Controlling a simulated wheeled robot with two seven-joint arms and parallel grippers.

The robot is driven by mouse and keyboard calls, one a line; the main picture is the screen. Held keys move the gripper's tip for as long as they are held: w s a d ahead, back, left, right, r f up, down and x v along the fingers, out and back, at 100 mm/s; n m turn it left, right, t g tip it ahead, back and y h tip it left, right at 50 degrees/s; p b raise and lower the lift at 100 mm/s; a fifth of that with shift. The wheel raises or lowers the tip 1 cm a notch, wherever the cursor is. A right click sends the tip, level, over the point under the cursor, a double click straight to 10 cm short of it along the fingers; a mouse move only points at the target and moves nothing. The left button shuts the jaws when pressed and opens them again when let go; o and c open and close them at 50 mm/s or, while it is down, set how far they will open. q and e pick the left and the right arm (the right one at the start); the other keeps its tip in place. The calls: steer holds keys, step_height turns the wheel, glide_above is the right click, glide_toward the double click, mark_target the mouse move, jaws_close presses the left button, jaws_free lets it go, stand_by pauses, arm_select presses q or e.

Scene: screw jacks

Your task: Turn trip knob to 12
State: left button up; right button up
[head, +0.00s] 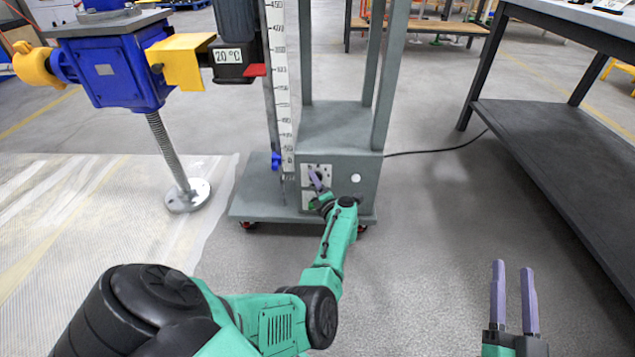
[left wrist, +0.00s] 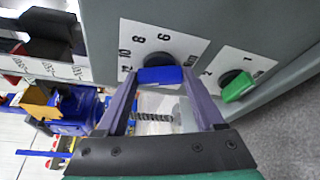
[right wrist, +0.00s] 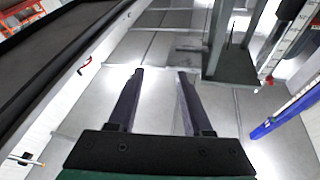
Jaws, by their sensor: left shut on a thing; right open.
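In the left wrist view a blue knob (left wrist: 161,75) sits on a white dial plate (left wrist: 190,48) with the numbers 6, 8, 10 and 12 visible. My left gripper (left wrist: 160,78) is shut on the blue knob, one finger at each end of it. The knob's pointer mark cannot be made out, so its exact setting is unclear. In the head view my left gripper (head: 316,182) is at the front panel of the grey cart (head: 365,175) and hides the knob. My right gripper (head: 514,275) is open and empty at the lower right, away from the cart.
A green knob (left wrist: 238,86) on a second plate, with 1 and 2 visible, sits beside the blue one. A vertical scale (head: 282,90) rises from the cart. A blue and yellow screw jack (head: 115,75) stands left. A dark-shelved table (head: 560,150) is at right.

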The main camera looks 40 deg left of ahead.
arm_select(q)
steer(key=shift+n+h+p, duration=0.4)
steer(key=shift+n+p, duration=0.4)
arm_select(e)
steer(key=s+f+g, duration=0.3)
steer(key=s+f, duration=0.1)
steer(key=f, duration=0.5)
steer(key=s+a+f+g+h, duration=0.1)
steer(key=s+f+g, duration=0.2)
steer(key=f, duration=0.6)
steer(key=shift+s+a+f+m, duration=0.15)
steer(key=shift+s+f+m, duration=0.2)
steer(key=shift+s, duration=0.65)
steer(key=shift+r, duration=0.1)
arm_select(q)
steer(key=o, duration=1.4)
